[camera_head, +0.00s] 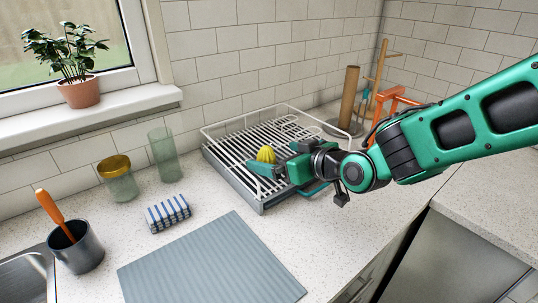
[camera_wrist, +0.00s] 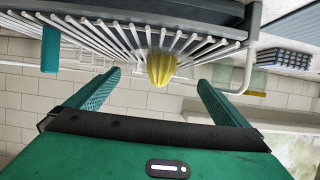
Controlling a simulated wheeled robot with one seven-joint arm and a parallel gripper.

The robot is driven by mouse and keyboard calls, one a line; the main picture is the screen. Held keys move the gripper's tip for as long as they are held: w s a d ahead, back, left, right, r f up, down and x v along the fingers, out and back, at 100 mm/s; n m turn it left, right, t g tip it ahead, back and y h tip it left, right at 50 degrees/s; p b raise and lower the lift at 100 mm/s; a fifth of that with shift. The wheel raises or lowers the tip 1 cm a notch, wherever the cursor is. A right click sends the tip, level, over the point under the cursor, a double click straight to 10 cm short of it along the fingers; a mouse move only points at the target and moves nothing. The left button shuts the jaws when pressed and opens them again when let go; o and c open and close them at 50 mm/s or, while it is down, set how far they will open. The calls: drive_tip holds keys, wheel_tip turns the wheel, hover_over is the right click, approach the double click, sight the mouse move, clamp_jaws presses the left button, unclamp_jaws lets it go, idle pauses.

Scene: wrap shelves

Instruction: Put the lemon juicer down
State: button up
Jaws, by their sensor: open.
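The lemon juicer (camera_head: 266,154) is yellow and ribbed. It is at the dish rack (camera_head: 233,179), which has white wire bars over a grey tray. In the wrist view the juicer (camera_wrist: 161,69) shows between and beyond my two green fingers, against the rack's bars. My gripper (camera_head: 276,161) is open over the rack, with one finger on each side of the juicer. In the wrist view there are visible gaps between the juicer and both fingers of my gripper (camera_wrist: 159,80). The juicer's lower part is hidden, so I cannot tell exactly how it rests.
A grey-blue mat (camera_head: 210,268) lies in front. A wooden roll holder (camera_head: 347,100) stands behind my arm. A teal piece (camera_wrist: 50,49) shows by the rack.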

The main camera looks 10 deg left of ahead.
drive_tip(key=v, duration=0.6)
drive_tip(key=shift+d, duration=0.2)
drive_tip(key=shift+s+r, duration=0.1)
drive_tip(key=d+f+m+h, duration=0.2)
drive_tip(key=d, duration=0.7)
drive_tip(key=s+d+f+m+g+h, duration=0.1)
drive_tip(key=d+f+m+h, duration=0.1)
drive_tip(key=d, duration=0.8)
drive_tip(key=d+f+m+g+h, duration=0.1)
drive_tip(key=d+h, duration=0.3)
drive_tip(key=d, duration=0.6)
drive_tip(key=shift+s+f+m, duration=0.15)
drive_tip(key=shift+f+m, duration=0.5)
drive_tip(key=shift+m, duration=0.25)
drive_tip(key=s+d+m+g+h, duration=0.1)
drive_tip(key=s+d+m+g, duration=0.2)
drive_tip(key=s+d, duration=0.5)
drive_tip(key=s+d+m+g, duration=0.4)
drive_tip(key=s+d+m, duration=0.2)
drive_tip(key=s, duration=0.9)
drive_tip(key=shift+d+f+h, duration=0.35)
drive_tip(key=shift+d+h, duration=0.05)
drive_tip(key=shift+d, duration=0.7)
